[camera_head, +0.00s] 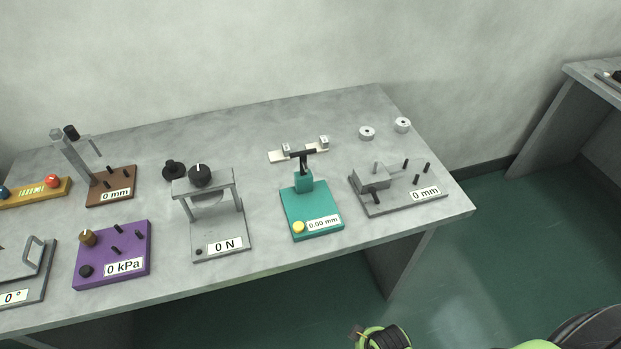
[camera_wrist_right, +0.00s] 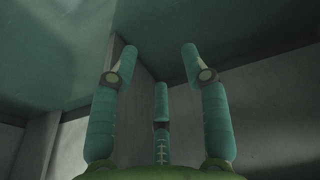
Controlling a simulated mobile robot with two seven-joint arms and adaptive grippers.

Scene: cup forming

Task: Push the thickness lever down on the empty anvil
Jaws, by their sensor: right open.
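The teal thickness gauge (camera_head: 312,212) stands on the table right of the middle, with a 0.00 mm label and a yellow button on its base. Its black lever (camera_head: 303,155) is at the top of its post, and its exact tilt is hard to tell. The anvil is too small to make out; I see nothing clamped there. My right gripper (camera_wrist_right: 160,52) is open and empty in the right wrist view, its fingers spread, away from the gauge. Green and black parts of my own arm show at the lower edge of the head view. My left gripper is not in view.
A pale strip (camera_head: 285,156) with small blocks lies behind the gauge. A grey 0 mm fixture (camera_head: 400,197) stands to its right, a grey 0 N press (camera_head: 222,245) to its left. Two metal rings (camera_head: 367,133) lie at the back right. The table's front edge is clear before the gauge.

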